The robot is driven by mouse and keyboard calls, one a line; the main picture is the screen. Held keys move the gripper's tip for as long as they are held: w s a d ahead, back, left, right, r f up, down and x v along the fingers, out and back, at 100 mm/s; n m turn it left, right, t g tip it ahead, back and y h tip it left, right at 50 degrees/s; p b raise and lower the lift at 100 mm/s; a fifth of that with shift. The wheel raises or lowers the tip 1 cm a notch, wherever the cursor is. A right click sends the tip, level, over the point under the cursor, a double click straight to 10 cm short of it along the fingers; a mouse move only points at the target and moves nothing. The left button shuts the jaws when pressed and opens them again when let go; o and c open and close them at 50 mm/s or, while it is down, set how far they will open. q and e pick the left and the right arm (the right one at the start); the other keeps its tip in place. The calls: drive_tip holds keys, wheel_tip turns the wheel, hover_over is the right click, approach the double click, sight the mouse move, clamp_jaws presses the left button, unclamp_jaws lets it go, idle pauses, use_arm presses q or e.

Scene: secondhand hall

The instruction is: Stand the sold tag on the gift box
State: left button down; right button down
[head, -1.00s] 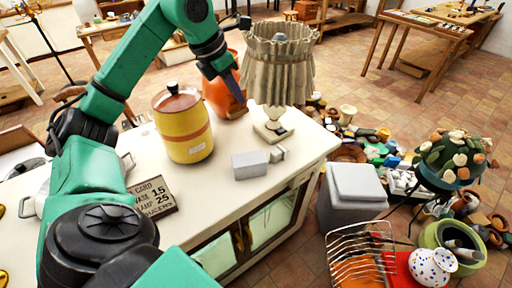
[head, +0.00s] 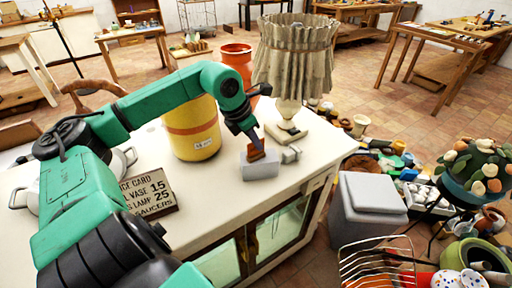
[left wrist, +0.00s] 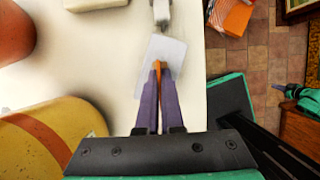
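The gift box (head: 260,168) is a small pale grey block on the white cabinet top; it also shows in the left wrist view (left wrist: 174,50). My left gripper (head: 256,142) points down over the box. Its purple fingers (left wrist: 159,82) are closed on a thin orange-brown piece, the sold tag (head: 255,154), which is seen edge-on in the left wrist view (left wrist: 158,66). The tag is roughly upright at the box's top; I cannot tell whether it touches or hovers just above. Its lettering is not readable. My right gripper is not in view.
A small grey-white piece (head: 291,155) lies just right of the box. The pleated lamp (head: 295,60), yellow jar (head: 193,130) and orange vase (head: 237,62) stand close behind. A price card (head: 150,193) is at left. The cabinet top (head: 225,205) in front is clear.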

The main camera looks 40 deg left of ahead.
use_arm(q)
drive_tip(key=shift+r, duration=0.1)
drive_tip(key=shift+f, duration=0.2)
drive_tip(key=c, duration=1.1)
unclamp_jaws()
drive_tip(key=shift+r, duration=0.1)
drive_tip(key=shift+o, duration=0.2)
drive_tip(key=shift+r, duration=0.25)
drive_tip(key=b, duration=0.2)
drive_tip(key=shift+s+a+r+b, duration=0.25)
drive_tip(key=shift+s+r+b, duration=0.05)
drive_tip(key=shift+b, duration=0.05)
drive_tip(key=d+b+v, duration=0.1)
drive_tip(key=v, duration=1)
drive_tip(key=shift+w+a+b, duration=0.15)
drive_tip(key=shift+a+b, duration=0.15)
drive_tip(key=shift+b, duration=0.05)
